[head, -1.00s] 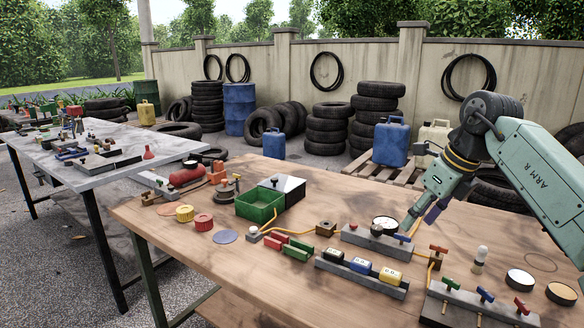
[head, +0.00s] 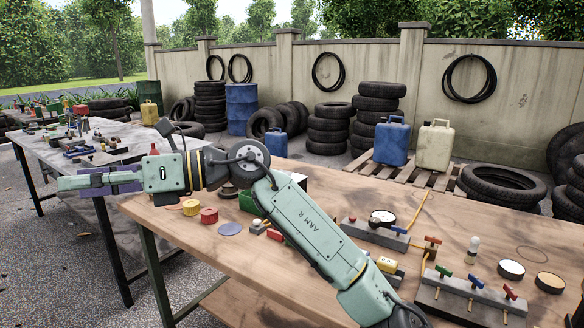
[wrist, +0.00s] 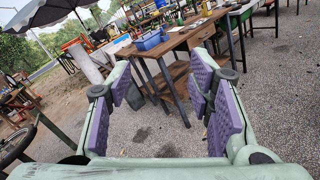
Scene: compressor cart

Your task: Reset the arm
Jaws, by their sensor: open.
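My arm (head: 310,225) reaches from the lower right across the wooden workbench (head: 225,265) and bends to the left. My gripper (head: 85,183) points left, beyond the bench's left end and in front of the grey table. In the wrist view my gripper (wrist: 165,85) is open, its purple-padded fingers wide apart with nothing between them.
The grey table (head: 122,240) carries several tools. The wrist view shows another table with a blue bin (wrist: 151,39) beyond open gravel (wrist: 265,110).

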